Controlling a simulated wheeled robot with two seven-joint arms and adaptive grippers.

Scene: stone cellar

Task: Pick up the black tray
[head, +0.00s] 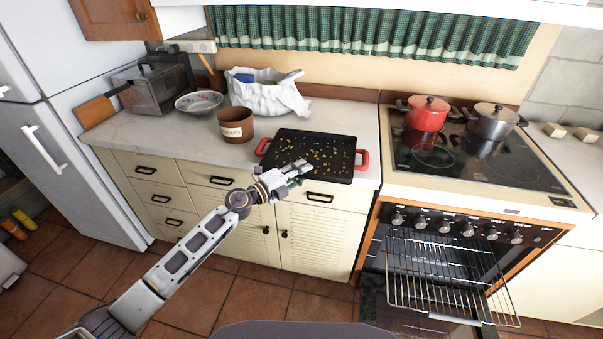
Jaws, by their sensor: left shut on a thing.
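The black tray (318,142) lies on the pale countertop left of the stove. It has red handles at both ends and small yellowish bits scattered over its surface. My left gripper (298,172) is at the tray's front edge, near the middle of that side, and is shut on the tray's rim. The tray looks flat; I cannot tell whether it is clear of the counter. My right gripper is not in view.
A brown pot (236,126) stands just left of the tray, with a bowl (199,102) and a white bag (262,98) behind. The stove holds a red pot (427,113) and a grey pot (492,122). The oven is open, its rack (447,290) pulled out.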

